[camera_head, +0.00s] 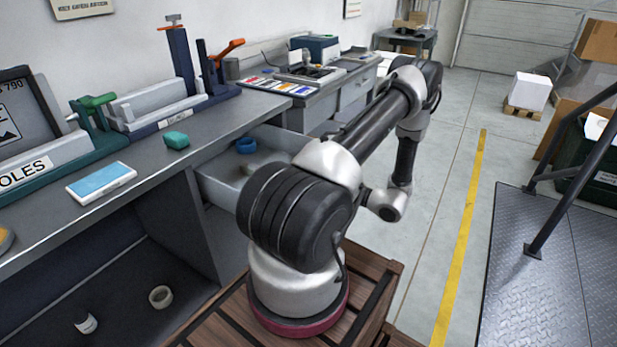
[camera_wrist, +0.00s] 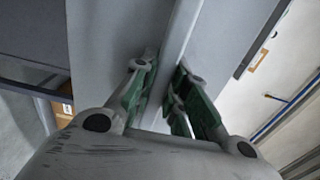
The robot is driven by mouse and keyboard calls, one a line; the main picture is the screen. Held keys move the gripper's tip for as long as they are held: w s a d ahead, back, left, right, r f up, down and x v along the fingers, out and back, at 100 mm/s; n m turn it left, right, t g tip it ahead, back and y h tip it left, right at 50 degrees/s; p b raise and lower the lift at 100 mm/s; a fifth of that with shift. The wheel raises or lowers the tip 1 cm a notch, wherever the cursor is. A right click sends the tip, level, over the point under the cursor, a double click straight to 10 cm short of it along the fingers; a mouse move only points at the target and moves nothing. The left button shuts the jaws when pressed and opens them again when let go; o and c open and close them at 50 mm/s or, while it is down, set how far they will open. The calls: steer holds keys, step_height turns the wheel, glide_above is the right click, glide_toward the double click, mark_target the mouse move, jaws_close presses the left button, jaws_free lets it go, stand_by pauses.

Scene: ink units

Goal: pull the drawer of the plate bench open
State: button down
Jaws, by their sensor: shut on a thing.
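The plate bench (camera_head: 225,112) has a dark grey top and runs along the wall at the left in the head view. Its pale drawer (camera_head: 216,188) stands pulled out, with its inside showing. A blue ring (camera_head: 246,145) lies in the drawer. My arm hides the drawer's front and my gripper in the head view. In the wrist view my gripper (camera_wrist: 165,92) has its green-padded fingers on both sides of a pale bar (camera_wrist: 181,40), which looks like the drawer's handle, and is shut on it.
A teal block (camera_head: 176,140) and a blue-and-white box (camera_head: 101,183) lie on the bench top. A roll (camera_head: 160,296) and a small white cup-like thing (camera_head: 86,323) are on the low shelf. Floor is clear along the yellow line (camera_head: 459,245). A metal platform with a railing (camera_head: 575,190) stands at right.

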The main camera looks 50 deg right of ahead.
steer(key=shift+s+d, duration=0.1)
steer(key=shift+s, duration=1.15)
steer(key=c, duration=1.4)
jaws_free()
steer(key=shift+s, duration=0.1)
steer(key=s, duration=0.7)
steer(key=s+d, duration=0.1)
steer(key=s, duration=0.3)
steer(key=shift+s, duration=0.35)
